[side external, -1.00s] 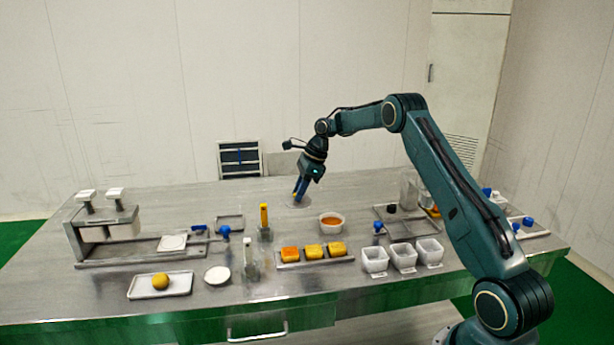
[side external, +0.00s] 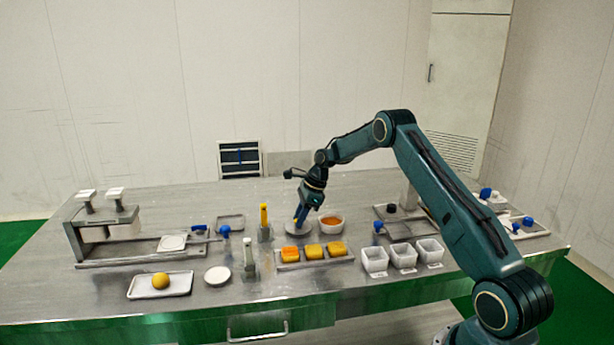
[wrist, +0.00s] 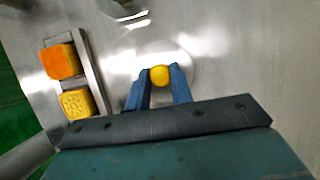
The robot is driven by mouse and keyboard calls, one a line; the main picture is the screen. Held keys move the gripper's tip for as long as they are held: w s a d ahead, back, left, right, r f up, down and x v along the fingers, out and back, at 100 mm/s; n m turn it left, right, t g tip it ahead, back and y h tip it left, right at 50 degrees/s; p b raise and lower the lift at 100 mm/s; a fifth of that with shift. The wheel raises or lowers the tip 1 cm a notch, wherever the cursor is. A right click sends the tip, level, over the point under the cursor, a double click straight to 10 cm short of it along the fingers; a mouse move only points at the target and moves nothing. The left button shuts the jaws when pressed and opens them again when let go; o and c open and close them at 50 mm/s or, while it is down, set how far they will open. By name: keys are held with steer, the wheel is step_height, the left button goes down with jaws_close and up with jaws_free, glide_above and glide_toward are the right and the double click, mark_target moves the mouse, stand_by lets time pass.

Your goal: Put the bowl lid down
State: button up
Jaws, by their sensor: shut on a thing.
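The bowl lid (side external: 291,229) is a thin pale disc with a yellow knob. My gripper (side external: 298,221) is shut on the knob and points down. In the wrist view, the blue fingers (wrist: 159,86) sit on both sides of the yellow knob (wrist: 160,75), with the faint disc around it. The lid is at or just above the steel table; I cannot tell if it touches.
A tray (side external: 316,263) of orange and yellow cakes lies just in front of the lid. A yellow-handled tool (side external: 264,222) stands to the left. White tubs (side external: 403,256) are at the right. The table behind the lid is clear.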

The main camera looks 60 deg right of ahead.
steer(key=shift+f, duration=0.35)
steer(key=shift+f, duration=0.1)
steer(key=o, duration=0.9)
steer(key=shift+o, duration=0.2)
steer(key=v, duration=1.2)
steer(key=shift+r, duration=0.2)
